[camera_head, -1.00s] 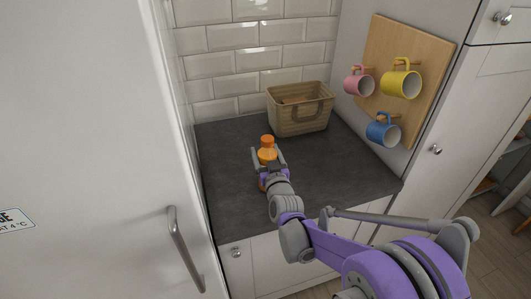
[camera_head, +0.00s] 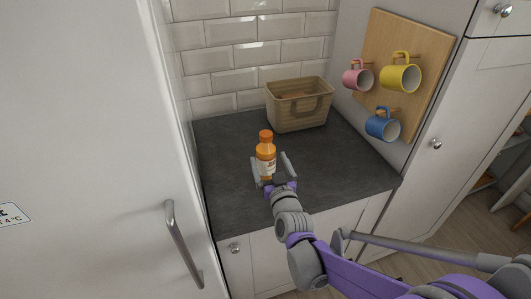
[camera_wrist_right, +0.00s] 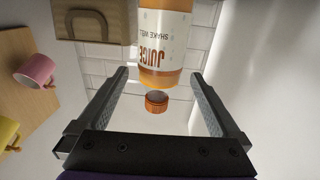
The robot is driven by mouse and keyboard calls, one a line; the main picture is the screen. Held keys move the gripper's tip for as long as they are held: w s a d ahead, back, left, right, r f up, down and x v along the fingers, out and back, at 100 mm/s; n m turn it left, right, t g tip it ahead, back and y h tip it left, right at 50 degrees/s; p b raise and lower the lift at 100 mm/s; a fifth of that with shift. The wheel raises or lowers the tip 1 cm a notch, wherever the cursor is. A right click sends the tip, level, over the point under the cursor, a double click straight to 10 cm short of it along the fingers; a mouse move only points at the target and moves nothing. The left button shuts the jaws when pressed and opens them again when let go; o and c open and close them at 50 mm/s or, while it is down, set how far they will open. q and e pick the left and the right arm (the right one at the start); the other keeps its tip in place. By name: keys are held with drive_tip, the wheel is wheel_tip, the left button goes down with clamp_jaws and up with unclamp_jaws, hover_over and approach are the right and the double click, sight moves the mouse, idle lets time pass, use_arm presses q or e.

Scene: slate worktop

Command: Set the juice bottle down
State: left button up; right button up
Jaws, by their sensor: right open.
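The juice bottle (camera_head: 266,161), orange with a white label and an orange cap, stands upright on the slate worktop (camera_head: 325,165), left of its middle. Its base is partly hidden by my gripper. My right gripper (camera_head: 271,168) is open, low at the bottle's front, with a finger to either side of it. In the right wrist view the bottle (camera_wrist_right: 164,40) appears inverted between and beyond the open fingertips (camera_wrist_right: 158,76), with a gap on both sides. My left gripper is not in view.
A woven basket (camera_head: 299,112) stands at the back of the worktop against the tiles. Pink (camera_head: 357,76), yellow (camera_head: 400,76) and blue (camera_head: 382,125) mugs hang on a wooden board at the right. A tall white door (camera_head: 90,120) borders the left. The worktop's right side is clear.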

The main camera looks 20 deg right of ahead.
drive_tip(key=s+f+g, duration=0.4)
drive_tip(key=s, duration=0.6)
drive_tip(key=s+f+g, duration=0.4)
drive_tip(key=s, duration=0.6)
drive_tip(key=s+f+g+y, duration=0.1)
drive_tip(key=s+f+g, duration=0.3)
drive_tip(key=s, duration=0.6)
drive_tip(key=shift+s+a+f+n+g, duration=0.2)
drive_tip(key=shift+a+f+n+g, duration=0.1)
drive_tip(key=shift+f+g, duration=0.15)
drive_tip(key=shift+w+r+p, duration=0.2)
drive_tip(key=shift+r+p, duration=0.1)
drive_tip(key=shift+r, duration=0.25)
